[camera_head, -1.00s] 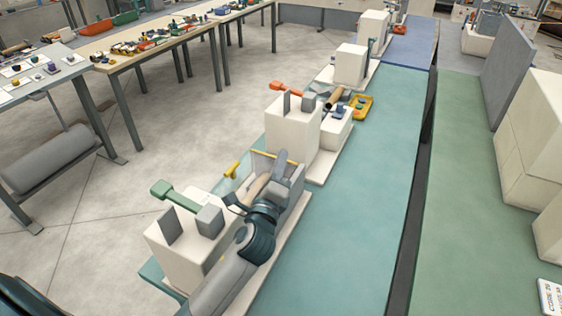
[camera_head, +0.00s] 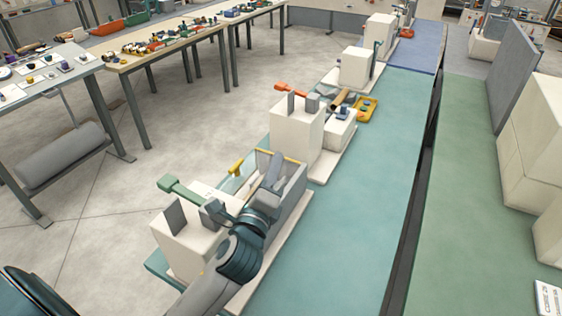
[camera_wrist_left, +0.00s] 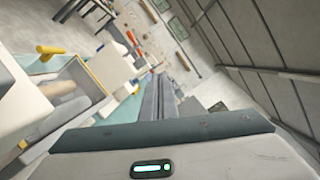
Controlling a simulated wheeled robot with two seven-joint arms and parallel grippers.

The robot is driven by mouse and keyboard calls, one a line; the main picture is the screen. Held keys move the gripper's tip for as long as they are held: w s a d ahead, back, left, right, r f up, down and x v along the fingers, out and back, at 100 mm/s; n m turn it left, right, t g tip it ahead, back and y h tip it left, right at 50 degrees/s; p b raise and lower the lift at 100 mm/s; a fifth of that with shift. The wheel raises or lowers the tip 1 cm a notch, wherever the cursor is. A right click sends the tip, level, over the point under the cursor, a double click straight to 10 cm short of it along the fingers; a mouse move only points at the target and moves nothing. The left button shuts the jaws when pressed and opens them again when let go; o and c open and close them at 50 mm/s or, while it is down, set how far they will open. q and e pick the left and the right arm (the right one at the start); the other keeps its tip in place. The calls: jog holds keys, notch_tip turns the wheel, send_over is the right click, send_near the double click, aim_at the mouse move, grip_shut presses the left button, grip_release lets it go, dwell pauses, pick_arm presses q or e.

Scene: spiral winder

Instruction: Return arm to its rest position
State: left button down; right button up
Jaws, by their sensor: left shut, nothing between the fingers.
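My left arm comes in from the bottom of the head view. Its gripper (camera_head: 275,167) is shut and empty, and appears in front of the open grey trough of the nearest winder (camera_head: 290,190). A gap between gripper and trough is hard to judge there. In the left wrist view the shut fingers (camera_wrist_left: 158,97) point away from the trough, which lies to their left with a tan roll (camera_wrist_left: 62,88) inside and a yellow handle (camera_wrist_left: 49,50) at its side. The winder's white block (camera_head: 188,250) with a green lever (camera_head: 190,191) stands left of my wrist. My right gripper is not in view.
More white machines (camera_head: 297,135) stand in a row behind along the teal bench (camera_head: 345,220), with a yellow tray (camera_head: 366,108) beside one. The teal bench surface to the right of my arm is clear. Tables (camera_head: 150,58) with small parts stand at the upper left.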

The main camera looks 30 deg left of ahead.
pick_arm(q)
jog(key=shift+s+r, duration=0.15)
jog(key=shift+s, duration=0.5)
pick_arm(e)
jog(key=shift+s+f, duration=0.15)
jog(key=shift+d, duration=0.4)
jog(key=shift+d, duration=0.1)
